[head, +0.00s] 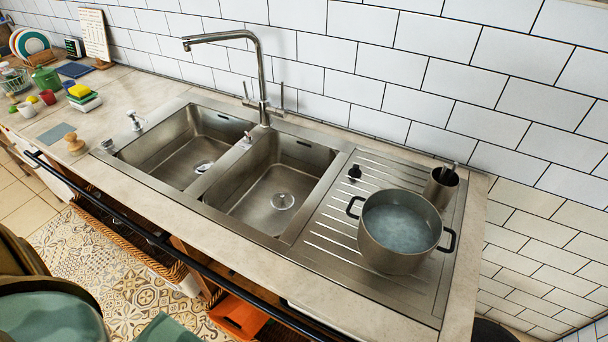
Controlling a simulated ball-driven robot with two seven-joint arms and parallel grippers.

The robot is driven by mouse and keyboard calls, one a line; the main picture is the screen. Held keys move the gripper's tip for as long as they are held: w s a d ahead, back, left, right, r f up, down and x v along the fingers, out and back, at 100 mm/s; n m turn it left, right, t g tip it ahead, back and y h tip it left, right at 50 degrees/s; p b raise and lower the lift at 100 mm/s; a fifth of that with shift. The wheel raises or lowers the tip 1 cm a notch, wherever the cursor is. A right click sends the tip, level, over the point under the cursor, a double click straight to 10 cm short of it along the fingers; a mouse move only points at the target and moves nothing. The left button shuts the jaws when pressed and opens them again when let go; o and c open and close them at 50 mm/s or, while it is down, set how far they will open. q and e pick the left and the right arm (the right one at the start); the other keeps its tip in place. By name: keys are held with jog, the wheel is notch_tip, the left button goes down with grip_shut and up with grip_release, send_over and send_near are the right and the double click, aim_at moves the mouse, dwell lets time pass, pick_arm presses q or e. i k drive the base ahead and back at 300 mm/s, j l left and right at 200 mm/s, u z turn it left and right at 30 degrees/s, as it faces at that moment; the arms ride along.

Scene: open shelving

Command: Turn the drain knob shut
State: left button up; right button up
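The steel double sink has a left basin (170,160) and a right basin (262,200), both without visible standing water. A round drain fitting (283,201) sits on the right basin floor, and another drain fitting (203,167) on the left one. A small metal knob (247,137) stands on the ledge between the basins, near the tap. A low round metal fitting (107,144) sits at the sink's left edge. I cannot tell for certain which is the drain knob, nor its setting. Neither of my grippers is in view.
A tall faucet (263,80) rises behind the sink. A pot of water (399,230) stands on the ribbed drainboard (325,220), beside a metal cup (441,187) and a small black item (354,173). A dark rail (180,258) runs along the counter front.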

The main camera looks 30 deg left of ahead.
aim_at(108, 144)
jog(key=u, duration=0.45)
jog(key=j+u, duration=0.2)
jog(key=u, duration=0.2)
jog(key=j+u, duration=0.2)
jog(key=u, duration=0.2)
jog(key=i+j+u, duration=0.1)
jog(key=u, duration=0.25)
jog(key=i+j+u, duration=0.1)
jog(key=j+u, duration=0.15)
jog(key=u, duration=0.15)
jog(key=i+j, duration=0.25)
jog(key=j, duration=0.15)
jog(key=i+j+z, duration=0.1)
jog(key=i+j, duration=0.15)
jog(key=i+j+z, duration=0.1)
jog(key=i+j, duration=0.15)
jog(key=j, duration=0.25)
jog(key=i+j, duration=0.25)
jog(key=j, duration=0.2)
